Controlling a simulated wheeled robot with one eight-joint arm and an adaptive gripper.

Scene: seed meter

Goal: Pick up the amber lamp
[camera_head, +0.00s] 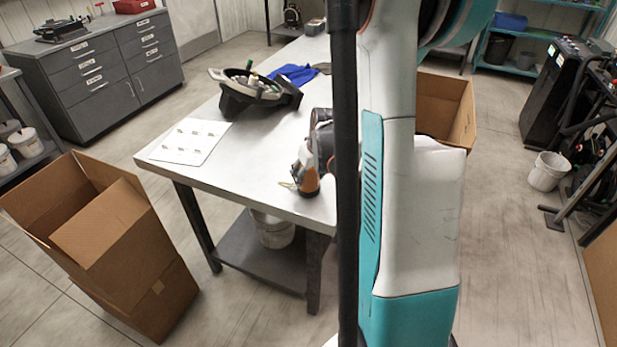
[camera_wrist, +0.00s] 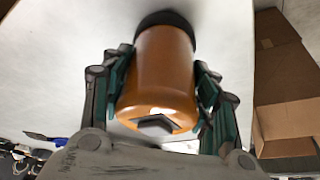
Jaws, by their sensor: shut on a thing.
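The amber lamp (camera_wrist: 165,75) is an orange cylinder with a black end and a small grey square piece on its near end. It fills the middle of the wrist view. My gripper (camera_wrist: 166,62) is shut on it, with teal-padded fingers on its left and right sides. In the head view the lamp (camera_head: 310,183) shows as a small orange piece at the table's front edge. My arm hides part of the gripper there. I cannot tell whether the lamp's black end still touches the table.
The white table (camera_head: 240,165) holds a card with small items (camera_head: 190,141), a black tray-like holder (camera_head: 255,95) and a blue cloth (camera_head: 294,75). Open cardboard boxes stand at the left (camera_head: 125,240) and behind my arm (camera_head: 440,105). A white bucket (camera_head: 548,172) stands at right.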

